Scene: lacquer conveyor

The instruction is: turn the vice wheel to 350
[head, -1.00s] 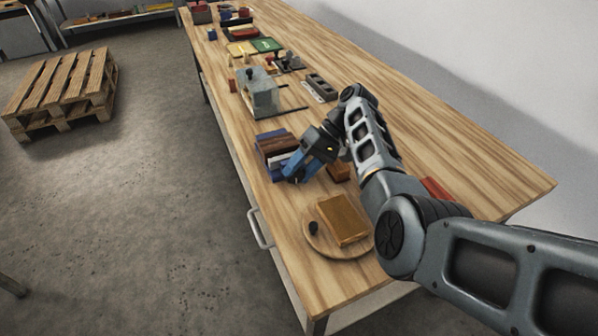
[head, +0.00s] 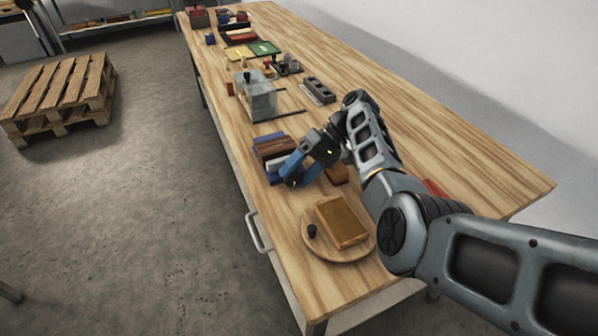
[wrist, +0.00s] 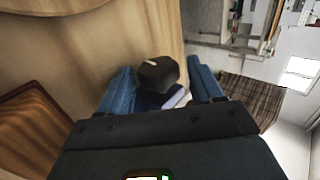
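The vice (head: 272,148), a low block of blue and dark brown parts, sits near the table's left edge in the head view. My gripper (head: 291,181) is at its near side and covers the wheel there. In the wrist view a dark knob-like wheel (wrist: 158,74) with a short white mark shows between the two blue fingers of my gripper (wrist: 162,86). The fingers are apart, one on each side of it, with a narrow gap at the right. I cannot tell whether the left finger touches it. No scale or number is readable.
A round wooden board (head: 352,256) with a brown block (head: 342,222) and a black knob (head: 312,231) lies nearer on the table. A clear grey box (head: 258,100) and a grey slotted block (head: 319,90) stand farther along. The table's right side is mostly clear.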

